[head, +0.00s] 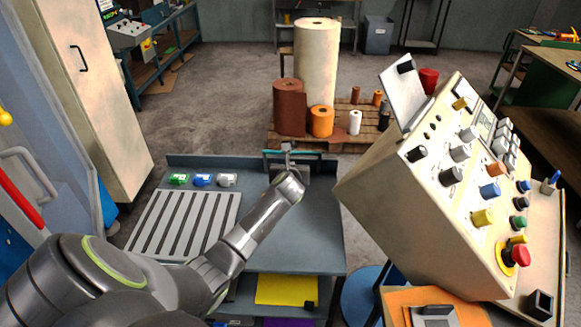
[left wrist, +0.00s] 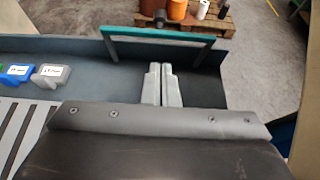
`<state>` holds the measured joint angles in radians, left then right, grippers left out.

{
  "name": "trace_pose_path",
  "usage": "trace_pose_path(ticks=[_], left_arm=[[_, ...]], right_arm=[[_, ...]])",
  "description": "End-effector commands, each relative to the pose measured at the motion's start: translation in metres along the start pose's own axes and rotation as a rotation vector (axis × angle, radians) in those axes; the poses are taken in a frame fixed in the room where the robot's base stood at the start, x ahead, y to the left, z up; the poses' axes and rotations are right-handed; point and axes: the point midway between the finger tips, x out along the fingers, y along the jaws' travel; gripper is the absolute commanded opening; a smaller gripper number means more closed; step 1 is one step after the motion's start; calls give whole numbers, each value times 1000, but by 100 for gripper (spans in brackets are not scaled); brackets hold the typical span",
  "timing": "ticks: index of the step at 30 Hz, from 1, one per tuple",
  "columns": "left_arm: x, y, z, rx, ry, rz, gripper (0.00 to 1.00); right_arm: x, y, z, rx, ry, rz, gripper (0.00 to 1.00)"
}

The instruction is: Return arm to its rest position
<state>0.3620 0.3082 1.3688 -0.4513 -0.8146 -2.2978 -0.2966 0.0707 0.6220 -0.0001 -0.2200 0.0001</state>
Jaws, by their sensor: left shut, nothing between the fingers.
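My left arm reaches from the lower left over the grey workbench (head: 310,240) in the head view. Its gripper (head: 287,147) is near the bench's back edge, small and partly hidden by the wrist. In the left wrist view the two grey fingers (left wrist: 161,84) lie side by side, shut and empty. A teal bar handle (left wrist: 160,34) stands just beyond the fingertips. It also shows in the head view (head: 271,154). My right gripper is in neither view.
Green (head: 179,180), blue (head: 203,180) and grey (head: 227,180) dies sit behind a slotted rack (head: 183,225). A beige control console (head: 400,190) with knobs stands close on the right. A pallet (head: 350,138) with rolls is behind. The bench's right part is clear.

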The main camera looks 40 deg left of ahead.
Motion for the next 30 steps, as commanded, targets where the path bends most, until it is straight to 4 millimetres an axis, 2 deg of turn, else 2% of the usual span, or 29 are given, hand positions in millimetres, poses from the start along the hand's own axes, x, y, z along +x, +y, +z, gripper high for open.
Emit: trace_pose_path(ticks=[7,18,23,30], left_arm=[[-19,0,3,0,-1,0,0],[-26,2,0,-28,9,2,0],[-46,13,-31,-238,70,17,0],[-105,42,-99,-796,218,109,0]], right_arm=[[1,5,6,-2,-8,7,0],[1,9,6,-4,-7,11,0],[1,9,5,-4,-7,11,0],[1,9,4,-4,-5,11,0]])
